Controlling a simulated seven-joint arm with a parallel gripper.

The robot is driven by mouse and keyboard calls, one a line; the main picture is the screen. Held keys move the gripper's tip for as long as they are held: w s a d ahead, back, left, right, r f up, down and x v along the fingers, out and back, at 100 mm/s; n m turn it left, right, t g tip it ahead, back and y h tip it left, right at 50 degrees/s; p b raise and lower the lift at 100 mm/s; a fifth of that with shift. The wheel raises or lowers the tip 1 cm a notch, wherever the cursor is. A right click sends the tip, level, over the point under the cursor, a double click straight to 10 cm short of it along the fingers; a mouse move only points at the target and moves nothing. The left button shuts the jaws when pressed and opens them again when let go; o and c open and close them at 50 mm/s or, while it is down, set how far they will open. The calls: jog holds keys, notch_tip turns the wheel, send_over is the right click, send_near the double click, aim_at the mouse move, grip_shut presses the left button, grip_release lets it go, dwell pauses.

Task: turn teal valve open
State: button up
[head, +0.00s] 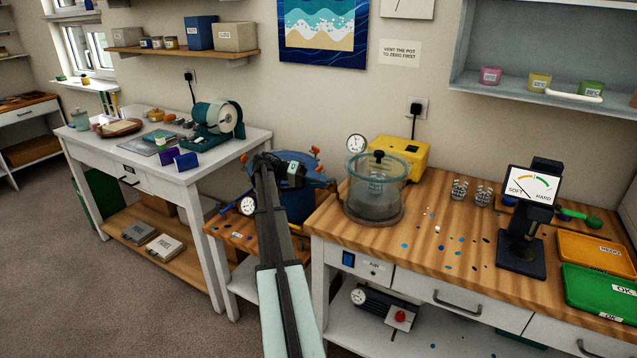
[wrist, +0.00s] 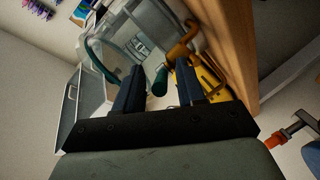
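A teal cylindrical handle (wrist: 160,82), which looks like the teal valve, shows in the wrist view between my two fingers. A gap is visible on each side of it, and I cannot tell how far it is turned. My gripper (wrist: 160,70) is open, its dark fingers apart. In the head view my gripper (head: 298,173) is over the blue pot (head: 297,205), left of the clear chamber (head: 374,192). I cannot make out the teal valve in the head view. The chamber's teal rim (wrist: 92,58) shows left of my fingers in the wrist view.
A yellow pump (head: 402,153) stands behind the chamber; it also shows in the wrist view (wrist: 212,88). Orange-red clamp knobs (wrist: 274,141) of the pot are close to my gripper. The wooden bench (head: 450,225) holds small cups and a hardness tester (head: 525,225) farther right.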

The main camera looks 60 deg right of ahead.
notch_tip(320, 180, up, 10)
jog(key=shift+f, duration=0.1)
dwell(0.4)
jog(key=shift+s+a, duration=0.1)
jog(key=shift+s, duration=0.3)
jog(key=c, duration=0.3)
jog(key=s+t, duration=0.1)
jog(key=s+a+t, duration=0.1)
jog(key=t, duration=0.1)
jog(key=s+f+t, duration=0.1)
jog(key=shift+s+a+t+h, duration=0.15)
jog(key=shift+s+t+h, duration=0.1)
jog(key=shift+t+h, duration=0.05)
grip_shut()
jog(key=s+a+r+m+t, duration=0.2)
jog(key=s+a+t, duration=0.3)
jog(key=a+t, duration=0.65)
jog(key=w+d+f+t, duration=0.1)
jog(key=w+d+f, duration=0.4)
jog(key=d+f, duration=0.3)
jog(key=shift+w+d+f+h, duration=0.3)
jog(key=shift+d+h, duration=0.1)
jog(key=shift+d, duration=0.05)
